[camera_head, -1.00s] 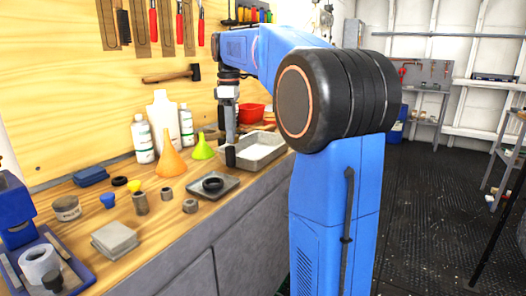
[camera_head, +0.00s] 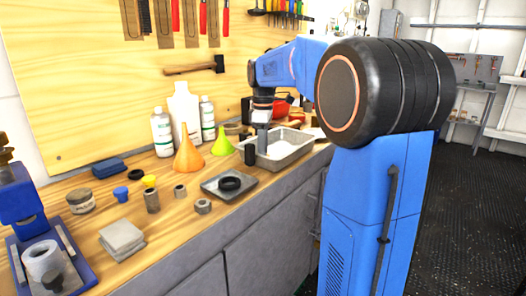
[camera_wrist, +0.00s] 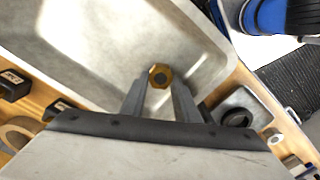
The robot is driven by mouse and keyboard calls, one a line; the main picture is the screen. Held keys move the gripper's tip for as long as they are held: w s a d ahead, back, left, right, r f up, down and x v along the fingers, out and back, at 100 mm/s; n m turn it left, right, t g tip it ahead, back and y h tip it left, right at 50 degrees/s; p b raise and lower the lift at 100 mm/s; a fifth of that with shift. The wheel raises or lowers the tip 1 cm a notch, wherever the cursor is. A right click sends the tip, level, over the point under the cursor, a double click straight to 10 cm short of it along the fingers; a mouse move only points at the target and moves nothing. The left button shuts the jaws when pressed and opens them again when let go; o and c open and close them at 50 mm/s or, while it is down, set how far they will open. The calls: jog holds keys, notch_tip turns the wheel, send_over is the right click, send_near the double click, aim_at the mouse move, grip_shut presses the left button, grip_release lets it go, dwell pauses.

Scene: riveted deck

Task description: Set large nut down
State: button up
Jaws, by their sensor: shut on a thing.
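The large nut (camera_wrist: 159,76) is a brass-coloured hexagonal nut with a dark hole, seen in the wrist view. It sits between the fingertips of my gripper (camera_wrist: 159,88), which is shut on it. In the head view my gripper (camera_head: 262,143) points down at the left part of a grey rectangular tray (camera_head: 290,155) on the bench; the nut cannot be made out there. In the wrist view the tray (camera_wrist: 75,70) lies beneath the nut, its floor bare where visible. The gap between nut and tray floor is hard to judge.
A small black object (camera_head: 250,154) stands at the tray's left end. A shallow grey tray with a black ring (camera_head: 230,183) lies left of it. Orange (camera_head: 187,155) and green (camera_head: 221,143) funnels and white bottles (camera_head: 184,112) stand behind. A red bin (camera_head: 281,109) is beyond the gripper.

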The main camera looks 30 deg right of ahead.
jog(key=o, duration=0.8)
jog(key=shift+f, duration=0.1)
jog(key=shift+o, duration=0.2)
notch_tip(320, 180, up, 12)
jog(key=s+a+f+m+t, duration=0.1)
jog(key=s+a+f+m, duration=0.2)
jog(key=s+a+f, duration=0.2)
jog(key=s+a+f+m+t, duration=0.2)
jog(key=s+a+f, duration=0.3)
jog(key=s+f, duration=0.6)
jog(key=s+a+f+m+t, duration=0.1)
jog(key=s+a+f+m, duration=0.4)
jog(key=s+f, duration=0.4)
jog(key=s, duration=0.5)
jog(key=shift+s+t, duration=0.15)
jog(key=shift+t, duration=0.25)
